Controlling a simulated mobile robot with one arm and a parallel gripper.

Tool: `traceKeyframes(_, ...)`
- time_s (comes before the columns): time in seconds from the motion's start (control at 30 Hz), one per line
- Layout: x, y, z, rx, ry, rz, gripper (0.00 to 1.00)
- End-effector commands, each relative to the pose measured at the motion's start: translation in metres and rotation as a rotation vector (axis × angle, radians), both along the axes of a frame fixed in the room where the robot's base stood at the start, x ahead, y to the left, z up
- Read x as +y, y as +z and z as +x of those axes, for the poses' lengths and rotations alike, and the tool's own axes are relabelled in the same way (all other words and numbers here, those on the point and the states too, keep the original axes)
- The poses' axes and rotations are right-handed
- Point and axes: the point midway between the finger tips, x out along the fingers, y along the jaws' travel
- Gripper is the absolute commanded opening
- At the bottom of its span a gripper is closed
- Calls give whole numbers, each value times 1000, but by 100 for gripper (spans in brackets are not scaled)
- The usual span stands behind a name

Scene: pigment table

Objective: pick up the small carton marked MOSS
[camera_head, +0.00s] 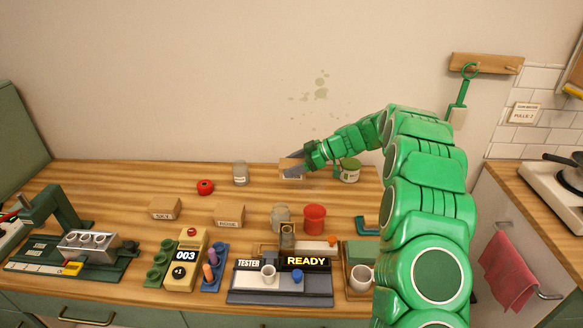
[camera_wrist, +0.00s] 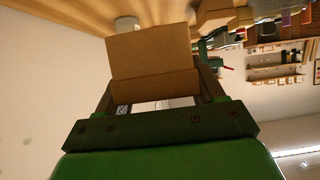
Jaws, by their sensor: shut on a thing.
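My gripper (camera_head: 295,159) is at the back of the table, shut on a small brown carton (camera_head: 291,171). In the wrist view the same carton (camera_wrist: 152,55) sits between the two dark fingers, with plain brown faces toward the camera. A pale label shows on its front in the head view, partly covered by a finger and too small to read. I cannot tell whether its underside touches the tabletop. Two other cartons stand nearer the front: one marked SKY (camera_head: 164,209) and one that seems to read ROSE (camera_head: 229,216).
A grey jar (camera_head: 240,175) and a red round thing (camera_head: 205,187) stand left of the held carton. A red spool-like thing (camera_head: 314,219) and the tester (camera_head: 280,290) are in front. Bare wood lies between.

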Motion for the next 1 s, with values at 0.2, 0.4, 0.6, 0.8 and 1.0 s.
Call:
traceKeyframes(0.2, -6, 13, -26, -1, -3, 1, 33)
traceKeyframes(0.4, -12, 23, -49, -1, -2, 2, 33)
traceKeyframes(0.6, -15, 30, -67, 2, 0, 2, 33)
traceKeyframes(0.8, -18, 34, -76, 0, 0, 1, 33)
traceKeyframes(1.0, -18, 36, -79, 0, -1, 1, 33)
